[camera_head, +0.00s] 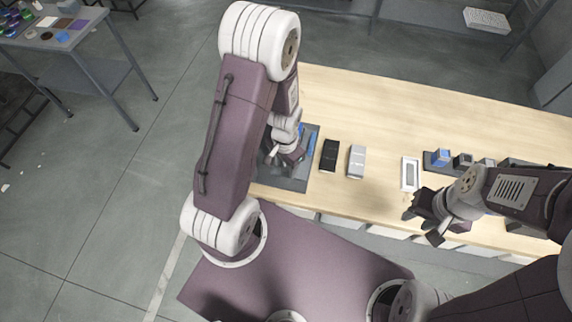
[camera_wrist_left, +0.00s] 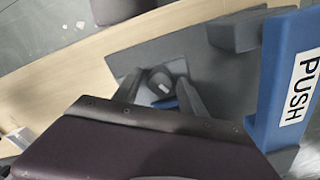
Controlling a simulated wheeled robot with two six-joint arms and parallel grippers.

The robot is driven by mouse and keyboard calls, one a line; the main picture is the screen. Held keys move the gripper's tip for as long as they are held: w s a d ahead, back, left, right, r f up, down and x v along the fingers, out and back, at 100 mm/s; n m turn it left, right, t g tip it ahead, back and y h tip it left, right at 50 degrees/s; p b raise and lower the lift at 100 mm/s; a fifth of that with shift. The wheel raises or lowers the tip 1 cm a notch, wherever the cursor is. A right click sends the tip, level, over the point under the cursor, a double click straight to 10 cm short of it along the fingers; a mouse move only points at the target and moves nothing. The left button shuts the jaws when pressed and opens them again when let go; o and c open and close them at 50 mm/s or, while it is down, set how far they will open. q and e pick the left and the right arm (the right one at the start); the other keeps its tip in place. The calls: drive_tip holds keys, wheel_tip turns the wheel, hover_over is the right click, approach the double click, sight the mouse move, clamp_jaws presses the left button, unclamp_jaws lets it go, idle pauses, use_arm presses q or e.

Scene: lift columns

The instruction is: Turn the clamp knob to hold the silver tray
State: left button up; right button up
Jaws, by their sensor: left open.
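A grey clamp plate (camera_head: 290,184) with blue parts lies at the near left end of the wooden table. My left gripper (camera_head: 272,157) is over it, partly hidden by its own arm. In the left wrist view, the open fingers (camera_wrist_left: 160,95) stand on either side of a small dark knob-like part (camera_wrist_left: 159,80) with a pale mark. I cannot tell whether they touch it. A blue bar marked PUSH (camera_wrist_left: 285,85) is at the right there. A silver block (camera_head: 356,161), perhaps the silver tray, lies right of the plate. My right gripper (camera_head: 422,226) is open and empty by the table's front edge.
A black block (camera_head: 329,155) lies between the plate and the silver block. A white frame (camera_head: 410,174) and a dark rack with a blue cube (camera_head: 441,157) are further right. The back of the table (camera_head: 400,100) is clear.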

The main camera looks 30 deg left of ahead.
use_arm(q)
wheel_tip(320, 180, up, 7)
drive_tip(key=p, duration=0.6)
drive_tip(key=shift+r+p, duration=0.1)
drive_tip(key=shift+p, duration=0.3)
